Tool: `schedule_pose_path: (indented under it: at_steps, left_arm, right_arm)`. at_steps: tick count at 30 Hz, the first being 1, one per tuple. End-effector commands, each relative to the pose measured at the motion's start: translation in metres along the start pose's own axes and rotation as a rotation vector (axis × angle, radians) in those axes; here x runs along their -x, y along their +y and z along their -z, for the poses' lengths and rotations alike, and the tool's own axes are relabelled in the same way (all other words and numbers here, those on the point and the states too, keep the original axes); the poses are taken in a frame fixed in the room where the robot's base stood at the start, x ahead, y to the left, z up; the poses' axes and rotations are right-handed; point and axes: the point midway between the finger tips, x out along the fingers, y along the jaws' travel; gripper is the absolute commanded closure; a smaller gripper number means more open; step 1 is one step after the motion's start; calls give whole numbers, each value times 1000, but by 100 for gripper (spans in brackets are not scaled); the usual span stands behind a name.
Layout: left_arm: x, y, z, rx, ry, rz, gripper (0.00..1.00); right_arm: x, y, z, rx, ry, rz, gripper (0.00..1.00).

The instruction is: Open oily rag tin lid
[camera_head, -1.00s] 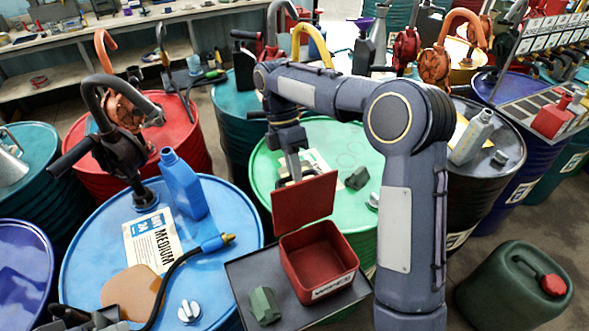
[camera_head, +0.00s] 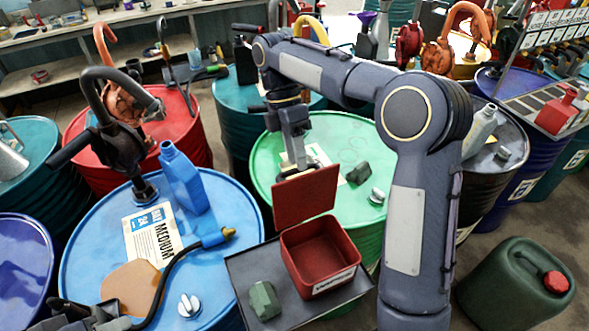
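The oily rag tin (camera_head: 340,265) is a red square box with a white label on its front, standing on a dark tray (camera_head: 240,262). Its red lid (camera_head: 306,197) stands up nearly vertical at the tin's back edge, and the empty-looking inside shows. My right gripper (camera_head: 297,172) points down just behind the lid's top edge. The lid hides part of its fingers, so I cannot tell whether they touch it or how far apart they are. My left gripper (camera_head: 88,322) is at the bottom left edge, partly cut off, its finger state unclear.
A green block (camera_head: 264,300) lies on the tray left of the tin. A blue drum (camera_head: 95,250) at left carries a hose (camera_head: 170,270), a blue bottle (camera_head: 184,178) and a hand pump. A green drum (camera_head: 345,135) stands behind the lid. A dark green jerrycan (camera_head: 510,285) sits at right.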

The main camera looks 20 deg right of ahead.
Motion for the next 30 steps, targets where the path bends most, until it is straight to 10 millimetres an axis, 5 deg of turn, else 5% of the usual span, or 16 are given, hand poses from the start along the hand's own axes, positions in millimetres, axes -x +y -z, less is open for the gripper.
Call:
schedule_pose_path:
  at_steps: [6, 15, 21, 30]
  left_arm:
    - [-4, -2, -2, 0, -1, 0, 64]
    - [-2, -1, -1, 0, 0, 0, 64]
    - [0, 0, 0, 0, 0, 0, 64]
    - [0, 0, 0, 0, 0, 0, 64]
  right_arm:
    - [25, -49, 16, 3, -1, -5, 65]
    - [24, -112, 43, 2, -2, -2, 65]
    - [24, -134, 53, 1, -1, -1, 65]
    - [23, -138, 56, 0, -1, 0, 65]
